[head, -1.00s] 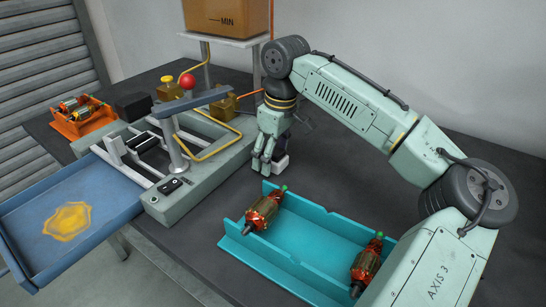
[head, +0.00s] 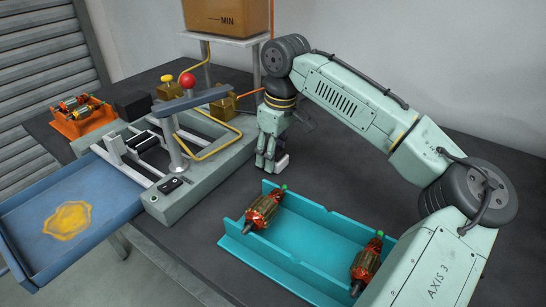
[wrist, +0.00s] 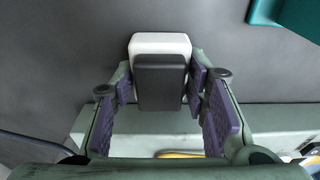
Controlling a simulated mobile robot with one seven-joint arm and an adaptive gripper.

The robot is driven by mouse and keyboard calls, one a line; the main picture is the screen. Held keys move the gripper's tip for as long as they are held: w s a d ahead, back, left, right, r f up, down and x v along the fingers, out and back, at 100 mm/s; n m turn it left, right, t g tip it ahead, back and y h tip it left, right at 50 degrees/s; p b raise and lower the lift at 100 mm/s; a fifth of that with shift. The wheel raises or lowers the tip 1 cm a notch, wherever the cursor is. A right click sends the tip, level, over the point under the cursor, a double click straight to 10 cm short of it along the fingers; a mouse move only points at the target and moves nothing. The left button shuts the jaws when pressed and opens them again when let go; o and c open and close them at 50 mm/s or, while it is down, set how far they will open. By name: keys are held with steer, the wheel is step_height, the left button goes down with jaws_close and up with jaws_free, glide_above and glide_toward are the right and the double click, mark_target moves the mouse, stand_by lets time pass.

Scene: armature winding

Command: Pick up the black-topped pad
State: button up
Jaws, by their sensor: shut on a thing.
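The black-topped pad (wrist: 160,82) shows in the wrist view as a dark block on a white base. It sits between the purple-lined fingers of my gripper (wrist: 161,88), which is shut on it. In the head view my gripper (head: 270,158) points down at the dark table just right of the grey-green machine. Only a pale part of the pad (head: 282,162) shows there beside the fingers; the rest is hidden. I cannot tell whether it touches the table.
A teal tray (head: 310,240) with two copper-wound armatures stands in front. The grey-green machine (head: 200,192) with a red knob (head: 187,80) is to the left, beside a blue tray (head: 110,193). An orange holder (head: 82,122) stands at far left. The table behind the teal tray is clear.

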steer(key=shift+r+p, duration=0.8)
steer(key=shift+p, duration=0.05)
step_height(320, 180, up, 3)
steer(key=p, duration=0.3)
steer(key=shift+f, duration=0.1)
steer(key=s+a, duration=0.3)
steer(key=s, duration=0.1)
steer(key=s+a+p, duration=0.1)
steer(key=s+a, duration=0.2)
steer(key=s, duration=0.2)
steer(key=s+a+p, duration=0.1)
steer(key=s+a, duration=0.2)
steer(key=s, duration=0.1)
steer(key=shift+s+r, duration=0.2)
steer(key=shift+r, duration=0.1)
steer(key=o, duration=0.6)
steer(key=shift+r, duration=0.1)
steer(key=c, duration=0.5)
